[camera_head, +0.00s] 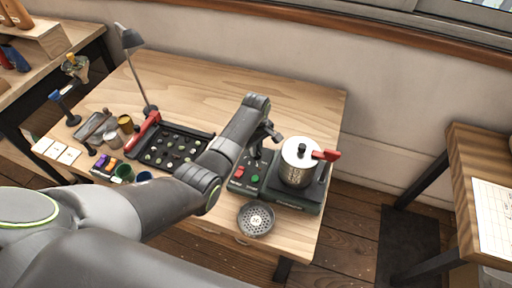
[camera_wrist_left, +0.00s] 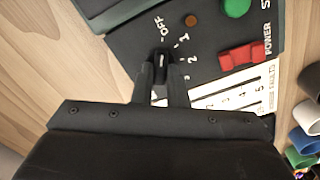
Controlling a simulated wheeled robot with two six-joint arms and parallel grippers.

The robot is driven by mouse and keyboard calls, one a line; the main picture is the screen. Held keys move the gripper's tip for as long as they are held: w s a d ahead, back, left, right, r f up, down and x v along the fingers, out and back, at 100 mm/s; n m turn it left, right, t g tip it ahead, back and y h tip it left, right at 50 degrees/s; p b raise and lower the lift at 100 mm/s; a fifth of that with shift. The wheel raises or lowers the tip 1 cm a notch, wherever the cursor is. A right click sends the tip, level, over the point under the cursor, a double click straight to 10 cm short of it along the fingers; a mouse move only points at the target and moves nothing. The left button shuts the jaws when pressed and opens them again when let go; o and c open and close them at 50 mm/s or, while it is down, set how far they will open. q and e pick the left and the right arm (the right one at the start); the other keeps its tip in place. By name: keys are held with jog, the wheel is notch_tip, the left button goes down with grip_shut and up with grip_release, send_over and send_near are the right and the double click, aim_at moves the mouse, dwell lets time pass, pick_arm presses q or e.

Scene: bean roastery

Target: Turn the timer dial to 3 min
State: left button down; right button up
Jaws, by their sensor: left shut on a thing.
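The timer dial (camera_wrist_left: 161,61) is a small black knob on a dark panel, with OFF, 1, 2 and a partly hidden 3 printed around it. My left gripper (camera_wrist_left: 162,72) is shut on the dial, one finger on each side. A short light mark shows on the dial, but I cannot tell for sure which number it points to. In the head view my left gripper (camera_head: 261,142) reaches down to the green-and-black machine (camera_head: 290,205), and the arm and fingers hide the dial there. My right gripper is not in view.
A red switch (camera_wrist_left: 242,57) and a green button (camera_wrist_left: 236,7) sit close to the dial. A metal pot (camera_head: 299,165) with a red handle stands on the machine. A perforated round dish (camera_head: 256,220) lies in front. A dark tray (camera_head: 172,147) is to the left.

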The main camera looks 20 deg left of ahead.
pick_arm(q)
jog(key=shift+r+m+p, duration=0.15)
jog(key=shift+m+p, duration=0.6)
jog(key=shift+m, duration=0.15)
jog(key=m+p, duration=0.1)
jog(key=m, duration=0.1)
jog(key=shift+m+p, duration=0.3)
jog(key=m+p, duration=0.1)
jog(key=m, duration=0.1)
jog(key=shift+w+d+m, duration=0.1)
jog(key=shift+w+m, duration=0.05)
jog(key=shift+m, duration=0.15)
jog(key=m+p, duration=0.1)
jog(key=m, duration=0.2)
jog(key=shift+m, duration=0.3)
jog(key=m+p, duration=0.1)
jog(key=m, duration=0.5)
jog(key=shift+d, duration=0.15)
jog(key=m+p, duration=0.1)
jog(key=m, duration=0.2)
jog(key=shift+m, duration=0.4)
jog(key=shift+d+m, duration=0.1)
jog(key=shift+m, duration=1.6)
